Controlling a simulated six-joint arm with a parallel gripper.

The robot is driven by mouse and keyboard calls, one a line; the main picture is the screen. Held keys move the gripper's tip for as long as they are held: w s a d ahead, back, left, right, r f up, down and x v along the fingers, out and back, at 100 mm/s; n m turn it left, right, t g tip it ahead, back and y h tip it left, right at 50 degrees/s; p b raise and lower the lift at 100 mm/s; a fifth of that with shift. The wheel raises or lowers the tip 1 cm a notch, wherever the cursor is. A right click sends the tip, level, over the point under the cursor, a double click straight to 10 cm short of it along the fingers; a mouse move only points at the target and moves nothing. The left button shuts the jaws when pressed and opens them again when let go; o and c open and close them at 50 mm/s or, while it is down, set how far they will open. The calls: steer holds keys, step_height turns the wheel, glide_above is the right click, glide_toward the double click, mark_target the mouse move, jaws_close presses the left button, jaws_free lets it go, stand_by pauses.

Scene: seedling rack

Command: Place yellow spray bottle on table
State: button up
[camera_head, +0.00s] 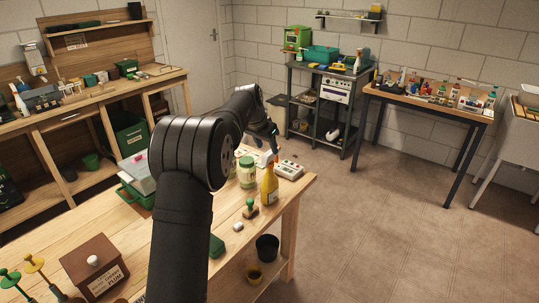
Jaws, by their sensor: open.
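A yellow spray bottle (269,187) with a pale top stands upright on the near wooden table (222,264), close to its right edge. My gripper (272,140) is at the end of the black arm, beyond and above the bottle in the picture. It is open, small in view and partly hidden by my own arm. I see nothing between its fingers. The bottle appears apart from the gripper.
A pale jar (246,172), a white tray-like box (289,170) and a green-handled stamp (250,208) stand near the bottle. A wooden box (95,266) is at the front left. Open floor (400,225) lies right of the table.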

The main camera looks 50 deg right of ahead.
mark_target(271, 152)
steer(key=v, duration=0.5)
steer(key=shift+d+f, duration=0.1)
steer(key=shift+f, duration=0.05)
steer(key=x, duration=1.2)
steer(key=shift+f, duration=0.1)
step_height(271, 152, up, 3)
steer(key=shift+f, duration=0.2)
steer(key=shift+r, duration=0.6)
steer(key=shift+f, duration=0.1)
